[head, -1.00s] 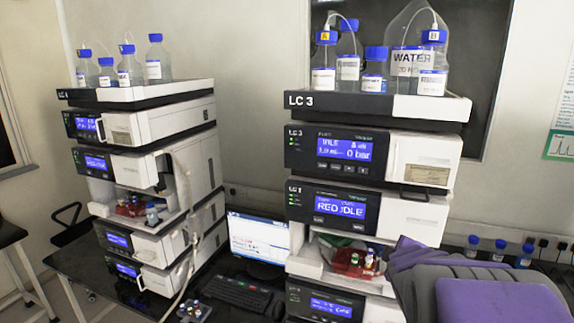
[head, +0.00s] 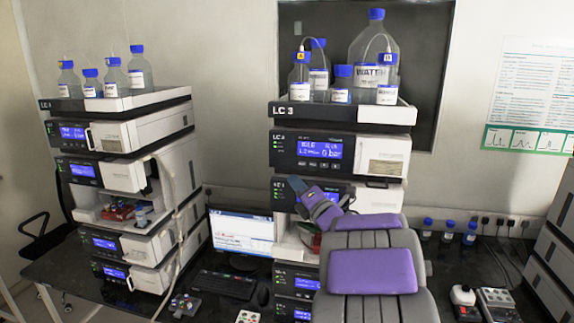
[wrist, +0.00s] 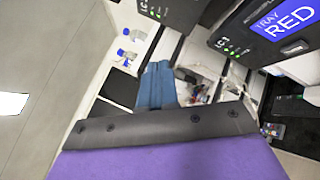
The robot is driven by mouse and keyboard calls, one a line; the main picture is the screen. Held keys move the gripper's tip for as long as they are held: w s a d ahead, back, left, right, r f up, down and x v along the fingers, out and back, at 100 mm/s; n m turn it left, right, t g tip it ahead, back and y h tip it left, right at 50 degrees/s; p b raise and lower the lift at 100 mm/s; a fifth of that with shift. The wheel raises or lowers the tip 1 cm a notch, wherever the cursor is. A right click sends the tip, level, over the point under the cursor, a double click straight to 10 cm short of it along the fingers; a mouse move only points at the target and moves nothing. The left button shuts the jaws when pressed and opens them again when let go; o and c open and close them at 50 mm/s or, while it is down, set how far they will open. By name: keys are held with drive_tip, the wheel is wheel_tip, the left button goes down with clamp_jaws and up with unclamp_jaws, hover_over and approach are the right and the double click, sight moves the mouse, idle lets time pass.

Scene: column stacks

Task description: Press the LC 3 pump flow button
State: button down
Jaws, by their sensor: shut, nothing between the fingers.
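The LC 3 stack stands right of centre in the head view. Its pump module (head: 385,155) has a blue display (head: 320,149) reading idle and 0 bar, with a row of small dark buttons (head: 318,163) below it. I cannot read the button labels. My gripper (head: 312,196) is in front of the module below the pump and partly hides that module's display. The gripper is below the pump's buttons, apart from them in the picture. In the wrist view my gripper's blue fingers (wrist: 157,72) are shut and empty. A display reading TRAY RED (wrist: 285,25) shows at upper right there.
A bottle tray (head: 300,114) tops the LC 3 stack. Another stack (head: 125,140) stands left, with a monitor (head: 240,232) and keyboard (head: 222,284) between. Small blue-capped bottles (head: 448,230) stand at the right. Further modules (head: 550,250) stand at the far right edge.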

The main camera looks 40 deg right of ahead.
sight(302, 163)
drive_tip(key=shift+a, duration=0.1)
idle(0.3)
drive_tip(key=w+d+p, duration=0.3)
drive_tip(key=w+d, duration=0.2)
drive_tip(key=d, duration=0.2)
drive_tip(key=shift+w+p, duration=0.4)
drive_tip(key=shift+a, duration=0.1)
drive_tip(key=shift+w+d+r+b, duration=0.15)
drive_tip(key=shift+d+b, duration=0.15)
drive_tip(key=shift+b, duration=0.2)
idle(1.9)
